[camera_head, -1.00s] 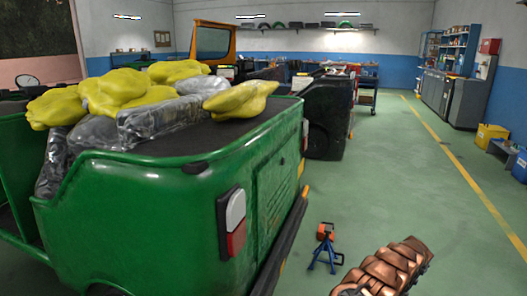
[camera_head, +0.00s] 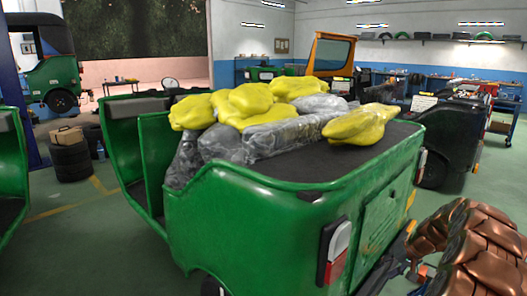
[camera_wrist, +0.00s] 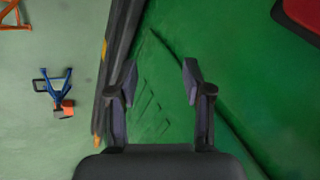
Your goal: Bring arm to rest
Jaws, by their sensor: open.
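In the wrist view my gripper (camera_wrist: 160,85) is open, with its two dark fingers apart and nothing between them. Behind the fingers is the green rear panel of the rickshaw (camera_wrist: 165,45); I cannot tell how far off it is. In the head view the green rickshaw (camera_head: 270,220) stands in the middle, with yellow and grey sacks on its rear deck. My copper-coloured arm (camera_head: 480,245) shows at the lower right, close to the rickshaw's back end. The gripper itself is not visible in the head view.
A blue and orange jack stand (camera_wrist: 58,92) is on the floor beside the rickshaw's dark bumper (camera_wrist: 115,60). Stacked tyres (camera_head: 70,162) with a box stand at the left. A black vehicle (camera_head: 452,135) is behind at the right. Green floor lies open at the left.

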